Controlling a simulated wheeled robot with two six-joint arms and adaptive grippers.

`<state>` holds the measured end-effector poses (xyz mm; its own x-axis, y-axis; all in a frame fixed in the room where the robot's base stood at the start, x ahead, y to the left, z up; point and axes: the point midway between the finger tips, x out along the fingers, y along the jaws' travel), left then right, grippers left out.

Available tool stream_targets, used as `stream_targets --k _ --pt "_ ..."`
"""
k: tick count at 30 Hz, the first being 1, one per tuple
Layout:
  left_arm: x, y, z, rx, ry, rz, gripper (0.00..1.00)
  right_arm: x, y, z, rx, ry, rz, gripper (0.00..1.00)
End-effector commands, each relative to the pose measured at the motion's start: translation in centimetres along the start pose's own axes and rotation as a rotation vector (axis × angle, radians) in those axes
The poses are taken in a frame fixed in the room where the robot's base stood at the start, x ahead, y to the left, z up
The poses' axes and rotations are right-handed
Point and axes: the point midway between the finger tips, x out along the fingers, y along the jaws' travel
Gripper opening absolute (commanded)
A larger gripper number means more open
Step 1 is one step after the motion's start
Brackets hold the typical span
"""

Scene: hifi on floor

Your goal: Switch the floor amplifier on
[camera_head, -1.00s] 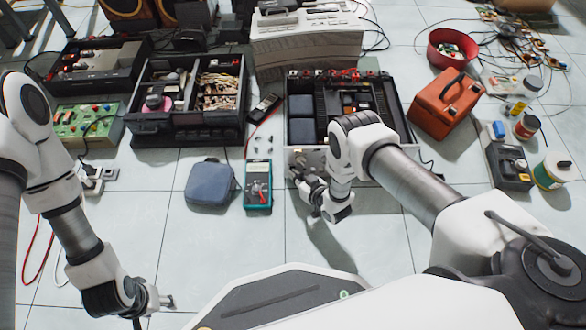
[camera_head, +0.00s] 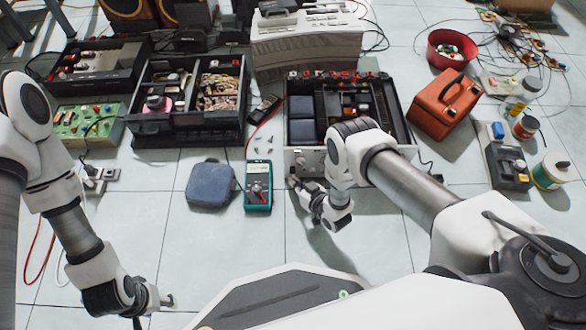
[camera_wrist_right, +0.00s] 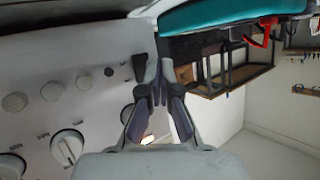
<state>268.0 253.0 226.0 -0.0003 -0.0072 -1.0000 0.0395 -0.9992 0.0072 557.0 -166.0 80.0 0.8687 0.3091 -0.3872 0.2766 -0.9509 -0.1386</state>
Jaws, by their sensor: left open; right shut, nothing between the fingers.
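The floor amplifier (camera_head: 400,112) is an open black chassis with a silver front panel, right of centre in the head view. In the right wrist view its pale front panel (camera_wrist_right: 60,95) fills the left side, with white knobs (camera_wrist_right: 67,147), small round buttons (camera_wrist_right: 52,91) and a small dark round spot (camera_wrist_right: 108,72). My right gripper (camera_head: 294,181) is shut and empty, close to the left end of that panel. Its fingertips (camera_wrist_right: 152,72) lie beside the panel's edge; I cannot tell whether they touch it. My left gripper (camera_head: 169,301) is open and empty, low over the floor at lower left.
A teal multimeter (camera_head: 258,186) and a blue pouch (camera_head: 210,185) lie left of my right gripper. Another open chassis (camera_head: 146,128) stands to the left. An orange toolbox (camera_head: 446,104) is right of the amplifier. The tiled floor in front is mostly clear.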

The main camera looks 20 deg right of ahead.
Motion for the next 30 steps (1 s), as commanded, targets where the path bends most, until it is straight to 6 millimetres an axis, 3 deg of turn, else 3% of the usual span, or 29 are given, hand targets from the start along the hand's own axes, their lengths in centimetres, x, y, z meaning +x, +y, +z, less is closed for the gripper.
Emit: stream_targets --k 12,30 --pt "-1.4 0.0 0.0 0.0 0.0 0.0 0.53 -2.9 -2.1 2.0 0.001 -0.003 0.0 0.0" --pt "-1.5 0.0 0.0 0.0 0.0 0.0 0.53 -3.2 -2.0 2.0 0.001 -0.014 0.005 0.0"
